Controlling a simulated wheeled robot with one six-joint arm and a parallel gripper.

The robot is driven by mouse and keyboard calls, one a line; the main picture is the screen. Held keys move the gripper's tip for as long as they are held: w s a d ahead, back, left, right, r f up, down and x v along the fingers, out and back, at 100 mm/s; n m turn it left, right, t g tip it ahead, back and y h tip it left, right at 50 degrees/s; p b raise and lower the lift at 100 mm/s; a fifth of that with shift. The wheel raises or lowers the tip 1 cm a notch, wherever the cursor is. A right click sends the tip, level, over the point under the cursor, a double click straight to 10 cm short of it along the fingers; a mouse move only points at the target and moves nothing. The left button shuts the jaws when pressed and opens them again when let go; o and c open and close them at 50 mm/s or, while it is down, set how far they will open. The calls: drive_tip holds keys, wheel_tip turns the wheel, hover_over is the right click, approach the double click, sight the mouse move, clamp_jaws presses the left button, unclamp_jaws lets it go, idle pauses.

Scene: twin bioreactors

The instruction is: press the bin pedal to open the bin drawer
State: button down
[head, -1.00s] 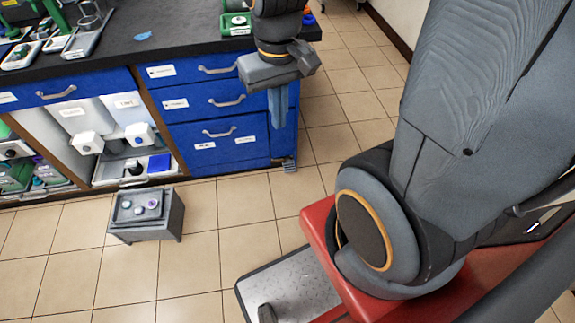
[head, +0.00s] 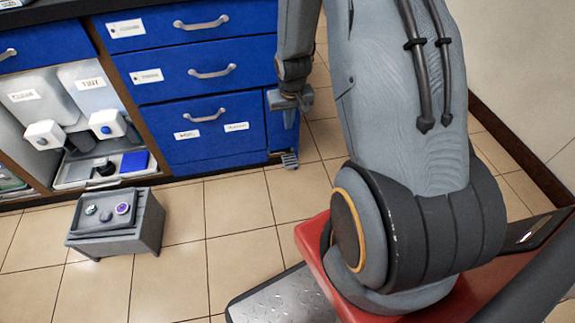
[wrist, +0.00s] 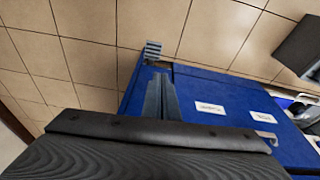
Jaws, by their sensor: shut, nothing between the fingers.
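The bin pedal is a small grey ribbed plate (head: 290,160) low on the floor at the cabinet's right corner. It also shows in the wrist view (wrist: 152,50), just beyond my fingertips. The bin drawer (head: 217,147) is the large lowest blue front with two white labels, and it is closed. My gripper (head: 289,120) is shut and empty, pointing down above the pedal in the head view, with a gap between them. Its fingers show in the wrist view (wrist: 158,84) against the blue cabinet.
Blue drawers (head: 190,70) stand above the bin drawer. An open shelf with white-capped containers (head: 45,134) is at the left. A grey step stool (head: 150,228) with a tray of small round items stands on the floor. Tiled floor around the pedal is clear.

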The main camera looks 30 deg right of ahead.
drive_tip(key=d+b+x, duration=0.1)
drive_tip(key=b+x, duration=0.1)
drive_tip(key=x, duration=0.5)
drive_tip(key=d+b+x, duration=0.2)
drive_tip(key=b+x, duration=0.1)
drive_tip(key=x, duration=0.4)
drive_tip(key=shift+w+m+t, duration=0.3)
drive_tip(key=shift+w+t, duration=0.1)
drive_tip(key=shift+f, duration=0.1)
drive_tip(key=b, duration=0.5)
hover_over(290, 160)
drive_tip(key=s, duration=0.1)
wheel_tip(290, 160, down, 12)
drive_tip(key=shift+s+a+r, duration=0.1)
drive_tip(key=shift+s+a, duration=0.05)
drive_tip(key=shift+f+b, duration=0.3)
drive_tip(key=shift+f, duration=0.55)
